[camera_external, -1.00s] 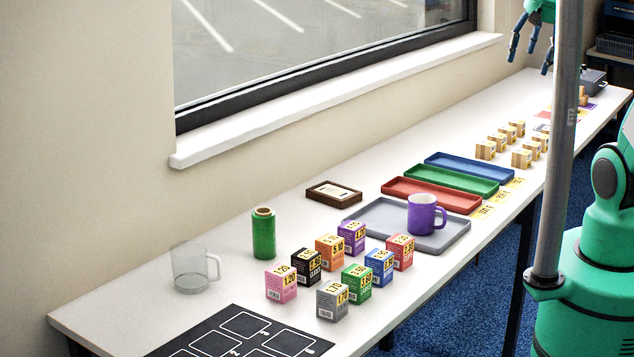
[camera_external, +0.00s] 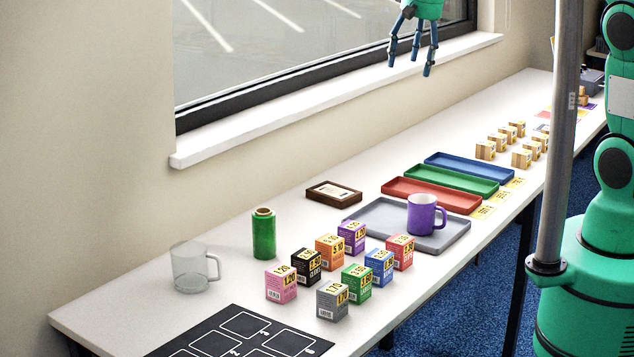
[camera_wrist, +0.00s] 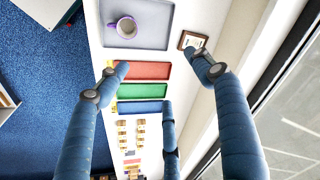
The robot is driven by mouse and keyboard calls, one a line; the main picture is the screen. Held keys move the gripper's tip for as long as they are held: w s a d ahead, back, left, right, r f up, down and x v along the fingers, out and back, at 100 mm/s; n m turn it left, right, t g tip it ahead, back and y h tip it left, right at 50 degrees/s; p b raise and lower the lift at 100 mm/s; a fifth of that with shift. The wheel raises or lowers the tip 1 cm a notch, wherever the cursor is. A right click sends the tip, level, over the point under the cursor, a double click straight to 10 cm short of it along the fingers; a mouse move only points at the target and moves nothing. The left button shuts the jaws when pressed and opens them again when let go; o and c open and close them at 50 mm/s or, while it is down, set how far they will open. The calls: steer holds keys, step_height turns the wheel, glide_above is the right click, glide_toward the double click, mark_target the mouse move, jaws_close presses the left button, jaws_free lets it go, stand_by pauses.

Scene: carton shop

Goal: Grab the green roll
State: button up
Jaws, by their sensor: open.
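The green roll (camera_external: 264,234) stands upright on the white table, left of the small boxes and behind them. It does not show in the wrist view. My gripper (camera_external: 412,62) is open and empty, high above the table by the window, well to the right of the roll. In the wrist view its three blue fingers (camera_wrist: 165,90) are spread over the trays, with nothing between them.
A clear mug (camera_external: 191,268) stands left of the roll. Several small coloured boxes (camera_external: 332,303) stand to its right. A brown frame (camera_external: 334,192), a grey tray (camera_external: 375,213) with a purple mug (camera_external: 422,214), and a red tray (camera_external: 430,194) lie farther right. A black mat (camera_external: 240,335) lies in front.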

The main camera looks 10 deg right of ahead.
steer(key=w+a+f+p, duration=0.1)
steer(key=a+f, duration=0.5)
steer(key=a, duration=0.6)
steer(key=g+h+p, duration=0.1)
steer(key=g+p, duration=0.1)
steer(key=p, duration=0.1)
glide_above(264, 210)
steer(key=shift+n, duration=0.4)
step_height(264, 210, down, 20)
steer(key=shift+s+a, duration=0.1)
steer(key=shift+f, duration=0.15)
steer(key=shift+f+b, duration=0.3)
steer(key=shift+f, duration=3.9)
steer(key=shift+f, duration=2.55)
